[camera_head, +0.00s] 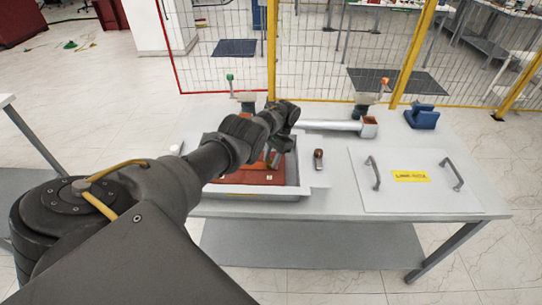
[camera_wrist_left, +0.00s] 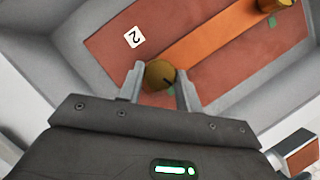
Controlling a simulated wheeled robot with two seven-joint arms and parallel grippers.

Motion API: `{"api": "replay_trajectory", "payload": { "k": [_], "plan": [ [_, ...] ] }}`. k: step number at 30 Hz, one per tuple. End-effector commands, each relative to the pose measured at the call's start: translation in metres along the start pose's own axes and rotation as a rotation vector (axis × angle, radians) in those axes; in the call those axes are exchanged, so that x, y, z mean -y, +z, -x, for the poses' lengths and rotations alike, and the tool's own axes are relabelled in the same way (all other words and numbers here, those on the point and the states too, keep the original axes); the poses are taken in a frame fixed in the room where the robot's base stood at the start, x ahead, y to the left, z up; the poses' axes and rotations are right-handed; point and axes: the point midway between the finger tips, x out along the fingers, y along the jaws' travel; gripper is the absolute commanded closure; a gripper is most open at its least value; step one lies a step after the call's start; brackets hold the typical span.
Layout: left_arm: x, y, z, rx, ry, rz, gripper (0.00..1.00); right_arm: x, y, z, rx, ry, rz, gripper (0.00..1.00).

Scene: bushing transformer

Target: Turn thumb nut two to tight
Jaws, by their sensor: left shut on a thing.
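In the left wrist view, a round brass thumb nut (camera_wrist_left: 158,75) with a dark mark on its top sits between the two fingers of my left gripper (camera_wrist_left: 160,82). The fingers are shut on it. A white label reading "2" (camera_wrist_left: 134,37) lies beside it on the red-brown board (camera_wrist_left: 105,45). A green mark shows by the nut's lower right. In the head view, my left arm reaches over the grey tray (camera_head: 292,176), and the gripper (camera_head: 272,158) hides the nut. My right gripper does not show.
A second brass nut (camera_wrist_left: 274,5) is at the wrist view's upper right, on an orange strip (camera_wrist_left: 215,42). Tray walls surround the board. On the table stand a small orange-topped block (camera_head: 318,159), a blue part (camera_head: 422,116), and a handled white panel (camera_head: 410,195). Yellow-posted fencing is behind.

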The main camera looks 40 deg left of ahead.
Motion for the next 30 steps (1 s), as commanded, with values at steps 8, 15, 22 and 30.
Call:
{"api": "replay_trajectory", "payload": {
  "k": [8,15,22,30],
  "plan": [
    [-0.001,0.001,0.001,0.001,-0.058,-0.141,0.88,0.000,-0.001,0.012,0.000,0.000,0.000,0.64],
    [-0.001,0.000,0.000,-0.001,-0.082,-0.196,0.88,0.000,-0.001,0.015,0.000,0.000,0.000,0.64],
    [-0.002,0.000,0.000,-0.001,-0.086,-0.208,0.88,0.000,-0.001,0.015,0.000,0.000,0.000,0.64],
    [-0.001,0.000,0.000,-0.002,-0.086,-0.206,0.64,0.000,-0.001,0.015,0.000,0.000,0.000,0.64]
  ]
}}
